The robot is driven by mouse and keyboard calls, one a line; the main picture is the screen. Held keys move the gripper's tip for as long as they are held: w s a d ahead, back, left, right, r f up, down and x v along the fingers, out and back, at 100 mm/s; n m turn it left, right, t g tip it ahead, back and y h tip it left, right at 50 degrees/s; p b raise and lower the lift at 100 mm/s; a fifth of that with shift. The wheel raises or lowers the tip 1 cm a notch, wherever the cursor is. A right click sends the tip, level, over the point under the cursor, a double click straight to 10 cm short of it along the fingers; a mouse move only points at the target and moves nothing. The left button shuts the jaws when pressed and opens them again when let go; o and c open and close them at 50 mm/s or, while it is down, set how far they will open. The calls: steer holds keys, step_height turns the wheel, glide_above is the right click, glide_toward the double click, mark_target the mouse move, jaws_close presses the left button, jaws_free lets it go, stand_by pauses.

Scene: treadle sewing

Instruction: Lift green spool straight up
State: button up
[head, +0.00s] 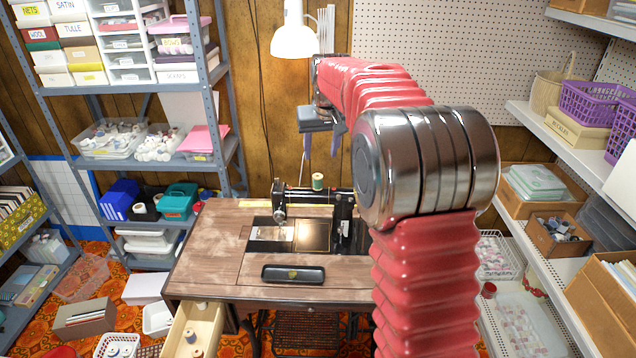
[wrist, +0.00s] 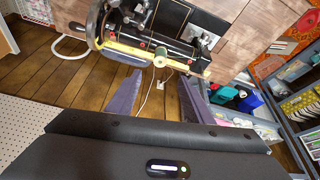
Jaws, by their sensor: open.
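The green spool (head: 317,181) stands upright on top of the black sewing machine (head: 343,212), which sits on a wooden table (head: 210,246). In the wrist view the spool (wrist: 160,61) shows end-on, near the upper middle, on the machine's arm. My gripper (head: 322,141) is open and empty, above the spool in the head view. In the wrist view its two purple fingers (wrist: 158,98) are spread apart, with the spool roughly centred beyond their tips. The fingers do not touch the spool.
A black tray (head: 293,274) lies on the table's front part. An open drawer (head: 207,322) holding spools juts out at the front left. A white lamp (head: 293,36) hangs behind, left of my arm. Loaded shelves stand on both sides.

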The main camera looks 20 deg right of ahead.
glide_toward(318, 177)
steer(key=x, duration=0.5)
steer(key=shift+w, duration=0.15)
steer(key=shift+x, duration=2.55)
steer(key=shift+c, duration=0.5)
steer(key=c, duration=1)
step_height(318, 177, up, 10)
steer(key=shift+r, duration=0.1)
